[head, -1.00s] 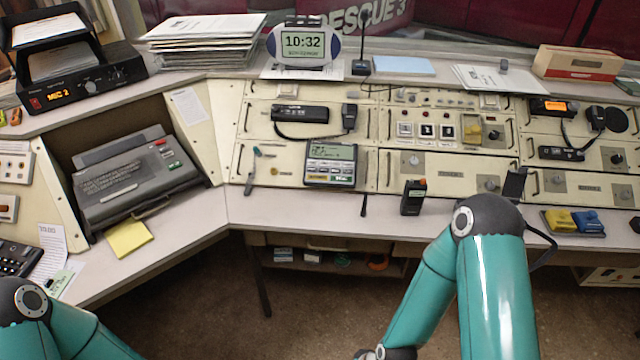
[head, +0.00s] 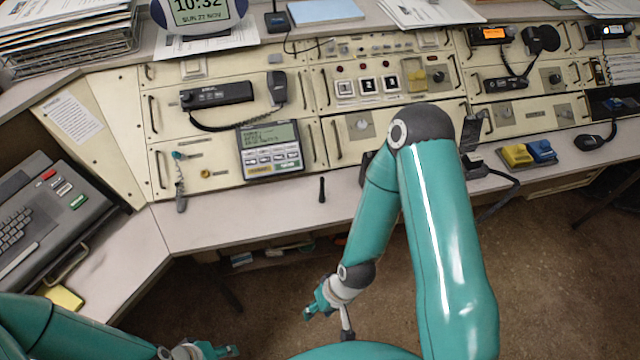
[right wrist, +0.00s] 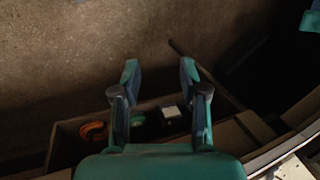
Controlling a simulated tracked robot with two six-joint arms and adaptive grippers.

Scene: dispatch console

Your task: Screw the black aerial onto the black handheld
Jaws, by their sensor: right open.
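The black aerial (head: 322,190) is a short dark stick on the pale desk edge, below the grey keypad unit. The black handheld (head: 366,163) is to its right, and only a dark sliver shows because my right arm covers the rest. The two are apart. My right gripper (head: 328,318) is open and empty, low over the floor in front of the desk. In the right wrist view its two fingers (right wrist: 159,78) are spread with nothing between them. My left gripper (head: 222,350) is at the bottom edge, partly cut off, and its opening is unclear.
The grey keypad unit (head: 271,149) stands behind the aerial. A dark upright holder (head: 472,132) stands right of my right arm, with yellow and blue items (head: 528,154) beyond it. An open shelf with an orange item (right wrist: 94,131) lies under the desk.

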